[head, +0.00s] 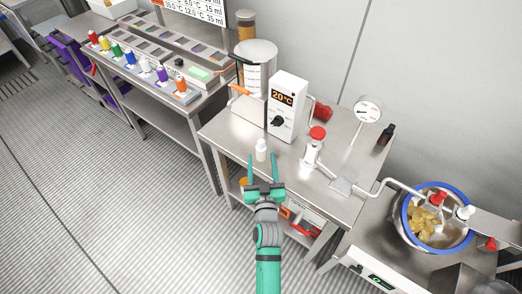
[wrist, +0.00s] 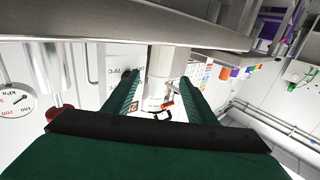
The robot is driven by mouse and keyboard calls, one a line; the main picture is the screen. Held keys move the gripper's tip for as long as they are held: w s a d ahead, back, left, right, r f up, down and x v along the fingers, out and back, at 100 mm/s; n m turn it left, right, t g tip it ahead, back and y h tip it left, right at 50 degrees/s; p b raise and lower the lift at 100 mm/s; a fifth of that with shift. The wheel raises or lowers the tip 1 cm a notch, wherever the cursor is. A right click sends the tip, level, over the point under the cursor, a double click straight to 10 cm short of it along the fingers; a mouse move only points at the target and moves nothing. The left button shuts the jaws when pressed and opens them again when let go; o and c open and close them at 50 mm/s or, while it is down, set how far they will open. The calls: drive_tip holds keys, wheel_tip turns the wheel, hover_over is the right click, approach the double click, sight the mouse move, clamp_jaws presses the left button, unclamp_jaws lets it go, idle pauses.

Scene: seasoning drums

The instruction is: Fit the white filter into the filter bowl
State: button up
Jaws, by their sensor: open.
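The white filter (head: 261,150), a small pale upright cylinder, stands on the steel table near its front edge. In the wrist view, which is upside down, the filter (wrist: 160,62) shows between my two fingers. My gripper (head: 262,162) is open and empty, with a green finger on either side of the filter's line, at the table's front edge. I cannot tell whether the fingers touch the filter. What looks like the filter bowl (head: 313,150), an upright housing with a red top, stands to the right on the same table. Its inside is hidden.
A white box with a 20°C display (head: 284,106) stands just behind the filter. A pressure gauge (head: 368,110) and pipework stand at the right. A blue-rimmed drum (head: 407,226) with yellow pieces is at the far right. Colored bottles (head: 130,58) line the left bench.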

sight(260, 142)
drive_tip(key=shift+w+a+f, duration=0.1)
drive_tip(key=shift+w+a, duration=0.05)
drive_tip(key=shift+w, duration=2.15)
drive_tip(key=shift+w+a+f, duration=0.1)
drive_tip(key=shift+w, duration=2.15)
drive_tip(key=shift+c, duration=0.2)
drive_tip(key=c, duration=1.1)
